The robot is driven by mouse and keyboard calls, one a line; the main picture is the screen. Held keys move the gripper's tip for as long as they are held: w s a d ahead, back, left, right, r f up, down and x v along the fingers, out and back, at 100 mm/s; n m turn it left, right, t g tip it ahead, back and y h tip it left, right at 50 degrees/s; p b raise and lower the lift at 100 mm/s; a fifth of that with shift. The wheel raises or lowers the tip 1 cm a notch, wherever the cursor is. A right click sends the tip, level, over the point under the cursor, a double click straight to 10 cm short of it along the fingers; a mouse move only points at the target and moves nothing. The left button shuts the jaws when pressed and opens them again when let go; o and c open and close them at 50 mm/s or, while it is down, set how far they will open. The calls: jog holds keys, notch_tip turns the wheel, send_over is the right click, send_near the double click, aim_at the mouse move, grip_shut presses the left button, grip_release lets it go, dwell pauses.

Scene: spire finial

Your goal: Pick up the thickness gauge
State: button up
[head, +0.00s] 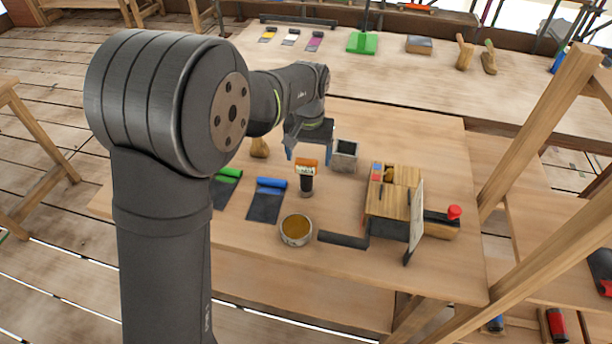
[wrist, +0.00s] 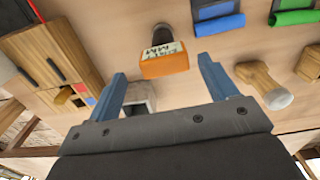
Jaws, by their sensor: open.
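The thickness gauge (head: 306,180) appears to be the upright piece with an orange head and a dark lower body, standing on the wooden table. In the wrist view its orange head with a pale label (wrist: 162,60) lies just beyond and between the fingertips, and its dark end points away. My gripper (head: 309,153) is open and empty, with blue fingers pointing down behind the gauge in the head view. In the wrist view both fingers (wrist: 161,68) are apart, and I see no contact with the gauge.
A grey open box (head: 344,155) stands right of the gripper. A blue roll (head: 271,184) and a green roll (head: 229,173) lie left of the gauge. A tin (head: 296,230) is in front. A wooden block assembly (head: 391,198) stands to the right.

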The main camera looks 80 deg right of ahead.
aim_at(306, 170)
jog(key=shift+w+f, duration=0.15)
jog(key=shift+f, duration=1.4)
jog(key=shift+w+f, duration=0.15)
jog(key=shift+f, duration=1.4)
jog(key=shift+c, duration=0.5)
jog(key=c, duration=1.1)
